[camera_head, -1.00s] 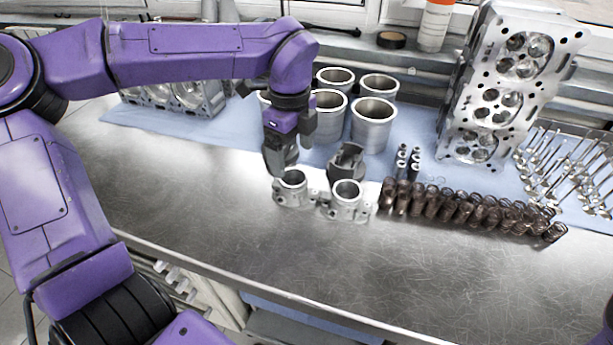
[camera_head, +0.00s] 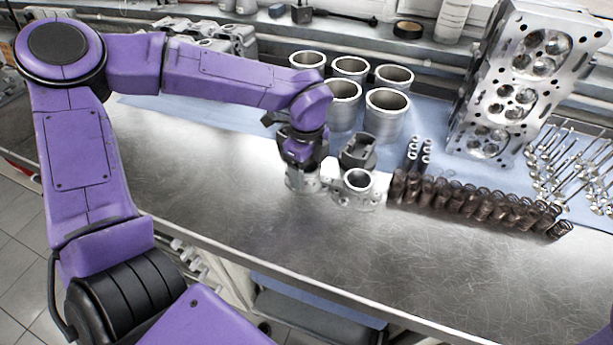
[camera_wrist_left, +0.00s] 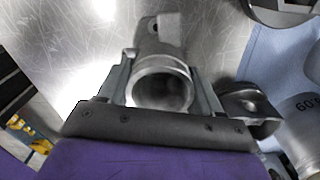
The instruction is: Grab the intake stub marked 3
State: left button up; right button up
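An intake stub, a grey metal casting with a round ring mouth, stands on the bench under my left gripper (camera_head: 304,172). In the wrist view its ring (camera_wrist_left: 161,88) lies between the two fingers of my left gripper (camera_wrist_left: 162,92), one on each side. The fingers are apart and close to the ring; firm contact is not clear. In the head view this stub is mostly hidden by the gripper. A second similar stub (camera_head: 357,182) stands just to its right. No number can be read on either stub. My right gripper is not in view.
A dark grey saddle-shaped part (camera_head: 358,150) stands close behind the second stub. A row of dark springs (camera_head: 470,200) runs to the right. Several cylinder liners (camera_head: 385,113) stand behind on a blue mat. The front of the bench (camera_head: 400,265) is clear.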

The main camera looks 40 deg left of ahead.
pick_arm(q)
jog(key=shift+c, duration=1.2)
jog(key=shift+r, duration=0.15)
